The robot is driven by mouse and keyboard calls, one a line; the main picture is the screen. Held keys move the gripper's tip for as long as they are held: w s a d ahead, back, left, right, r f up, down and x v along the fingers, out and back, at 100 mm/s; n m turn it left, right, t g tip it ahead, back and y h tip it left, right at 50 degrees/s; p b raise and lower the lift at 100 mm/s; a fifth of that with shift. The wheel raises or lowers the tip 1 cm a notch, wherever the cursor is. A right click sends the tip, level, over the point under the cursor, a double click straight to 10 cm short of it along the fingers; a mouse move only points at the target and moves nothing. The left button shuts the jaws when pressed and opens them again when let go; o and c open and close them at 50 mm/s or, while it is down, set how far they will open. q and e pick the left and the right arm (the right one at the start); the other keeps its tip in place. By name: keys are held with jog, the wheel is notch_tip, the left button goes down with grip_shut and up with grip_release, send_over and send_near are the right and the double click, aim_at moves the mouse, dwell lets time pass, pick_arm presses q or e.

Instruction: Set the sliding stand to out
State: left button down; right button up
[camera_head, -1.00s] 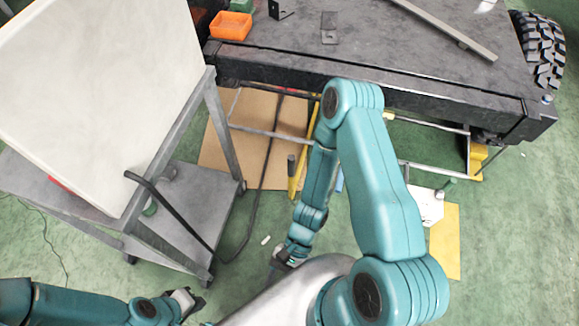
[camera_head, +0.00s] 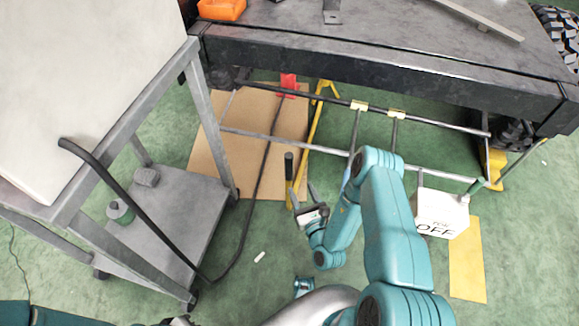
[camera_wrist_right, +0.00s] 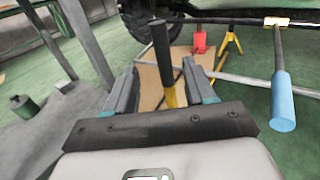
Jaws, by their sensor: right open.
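A low frame of grey metal rods (camera_head: 250,133) with yellow brackets lies under the black chassis; I take it for the sliding stand, though no label shows. A dark upright handle (camera_head: 289,166) with a yellow lower part stands at its left. A blue handle (camera_wrist_right: 283,100) hangs from a rod, mostly hidden by my arm in the head view. My left gripper (camera_head: 178,321) is barely visible, cut off by the bottom edge.
A grey cart (camera_head: 165,225) with a white panel and black bent bar stands at the left. A white box (camera_head: 438,213) marked OFF and a yellow sheet (camera_head: 467,262) are at the right. A cardboard sheet (camera_head: 215,165) and cable lie beneath.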

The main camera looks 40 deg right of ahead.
aim_at(291, 164)
jog(key=b+x, duration=0.3)
jog(key=x, duration=1)
grip_shut()
